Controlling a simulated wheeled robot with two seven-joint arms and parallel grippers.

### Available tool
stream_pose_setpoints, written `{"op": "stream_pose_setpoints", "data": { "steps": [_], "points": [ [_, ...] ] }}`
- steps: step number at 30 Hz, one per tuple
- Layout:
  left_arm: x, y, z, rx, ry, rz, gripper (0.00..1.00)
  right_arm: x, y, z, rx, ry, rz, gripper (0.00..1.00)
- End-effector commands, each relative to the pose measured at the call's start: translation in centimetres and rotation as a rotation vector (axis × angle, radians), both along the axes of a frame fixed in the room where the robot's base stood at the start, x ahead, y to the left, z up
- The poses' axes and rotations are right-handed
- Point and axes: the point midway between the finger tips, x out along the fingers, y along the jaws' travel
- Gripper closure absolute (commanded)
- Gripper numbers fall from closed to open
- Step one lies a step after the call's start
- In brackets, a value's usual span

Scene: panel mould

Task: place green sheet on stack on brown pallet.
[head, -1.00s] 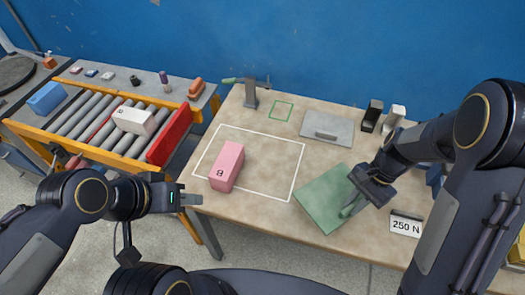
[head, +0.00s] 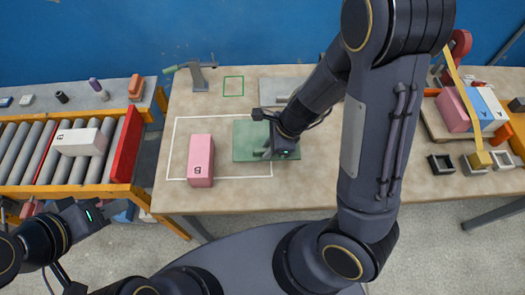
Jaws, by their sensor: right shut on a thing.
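The green sheet (head: 246,134) is a flat, thin panel over the right part of the white outline on the table. My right gripper (head: 266,153) is shut on the green sheet near its front edge. How high the sheet is above the table I cannot tell. The brown pallet (head: 433,119) is at the right, bearing a stack of pink, blue and white blocks (head: 479,108). My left gripper (head: 116,208) is empty in front of the roller conveyor, away from the sheet. Its finger gap is too small to tell.
A pink block (head: 201,160) stands in the white outline (head: 222,178). A grey plate (head: 277,88) lies behind the sheet, partly behind my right arm. A yellow bar (head: 464,95) crosses in front of the stack. Small trays (head: 441,164) lie before the pallet. The roller conveyor (head: 30,150) is at the left.

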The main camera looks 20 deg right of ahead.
Motion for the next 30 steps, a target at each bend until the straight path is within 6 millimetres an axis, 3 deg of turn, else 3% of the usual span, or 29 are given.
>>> {"op": "stream_pose_setpoints", "data": {
  "steps": [1,7,13,18,30],
  "points": [
    [0.0,0.0,-0.8,0.000,0.000,0.000,0.64,0.7,-0.1,-1.7,-0.002,0.007,-0.003,1.00],
    [0.0,0.0,-1.1,0.000,0.000,0.000,0.64,3.1,0.1,-4.2,-0.001,0.004,0.001,1.00],
    [0.0,0.0,-1.3,0.000,0.000,0.000,0.64,4.2,0.1,-5.5,0.000,0.003,0.000,1.00],
    [0.0,0.0,-2.1,0.000,0.000,0.000,0.64,4.2,0.1,-8.1,0.001,0.003,-0.001,1.00],
    [0.0,0.0,-2.4,0.000,0.000,0.000,0.64,4.2,0.1,-8.6,0.000,0.001,0.001,1.00]
  ]
}}
